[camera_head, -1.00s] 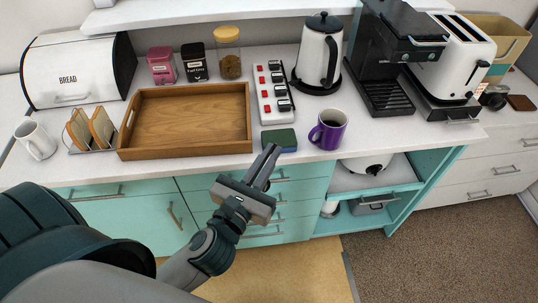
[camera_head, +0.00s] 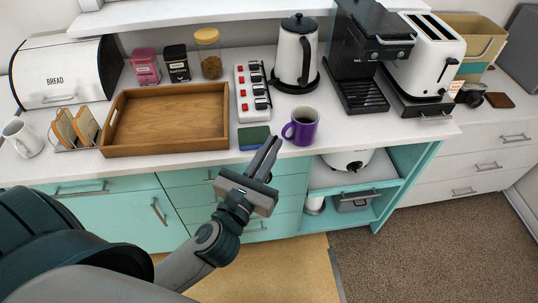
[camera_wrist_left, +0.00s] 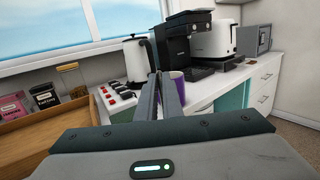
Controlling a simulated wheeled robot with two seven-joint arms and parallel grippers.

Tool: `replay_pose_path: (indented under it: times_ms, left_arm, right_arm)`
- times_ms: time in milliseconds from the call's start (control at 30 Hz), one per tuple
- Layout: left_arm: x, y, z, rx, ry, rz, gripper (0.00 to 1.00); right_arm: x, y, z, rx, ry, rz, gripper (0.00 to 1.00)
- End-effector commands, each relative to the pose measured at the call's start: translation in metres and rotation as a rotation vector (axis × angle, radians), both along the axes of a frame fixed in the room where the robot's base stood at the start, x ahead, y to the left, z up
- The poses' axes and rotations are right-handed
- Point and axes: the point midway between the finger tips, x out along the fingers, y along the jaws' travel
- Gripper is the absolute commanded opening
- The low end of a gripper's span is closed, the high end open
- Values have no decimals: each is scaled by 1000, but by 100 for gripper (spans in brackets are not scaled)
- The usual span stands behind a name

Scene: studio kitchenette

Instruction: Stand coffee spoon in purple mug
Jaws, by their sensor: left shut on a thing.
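In the left wrist view the mug (camera_wrist_left: 177,75) is partly hidden behind the fingers. My left gripper (camera_head: 266,155) is in front of the counter edge, just left of and nearer than the mug. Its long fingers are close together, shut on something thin. I cannot make out the coffee spoon itself; the fingers hide what they hold. The fingers also show in the left wrist view (camera_wrist_left: 160,92), pointing toward the mug. My right gripper is out of view.
A green-blue sponge (camera_head: 254,138) lies left of the mug, and a power strip (camera_head: 250,92) behind it. A wooden tray (camera_head: 165,151), kettle (camera_head: 294,60), coffee machine (camera_head: 365,60) and toaster (camera_head: 432,60) stand around. Counter right of the mug is clear.

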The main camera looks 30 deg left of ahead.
Motion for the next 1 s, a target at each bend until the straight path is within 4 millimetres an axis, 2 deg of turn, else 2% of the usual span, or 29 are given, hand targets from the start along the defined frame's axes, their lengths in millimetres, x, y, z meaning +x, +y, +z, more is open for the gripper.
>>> replay_pose_path:
  times_ms: [33, 267, 367, 633, 800, 1000]
  left_arm:
    - [6, 0, 9, 0, -12, 0, 0]
    - [36, 1, 42, -4, -76, -6, 0]
    - [56, 1, 64, -6, -119, -16, 0]
    - [132, -7, 136, -30, -279, -96, 0]
    - [152, -11, 147, -38, -323, -128, 0]
    - [162, -12, 153, -43, -344, -142, 0]
  right_arm:
    - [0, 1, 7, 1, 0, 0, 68]
    - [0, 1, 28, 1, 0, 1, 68]
    - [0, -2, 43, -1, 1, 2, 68]
    - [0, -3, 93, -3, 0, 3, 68]
    - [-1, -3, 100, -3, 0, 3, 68]
    - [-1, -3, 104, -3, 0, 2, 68]
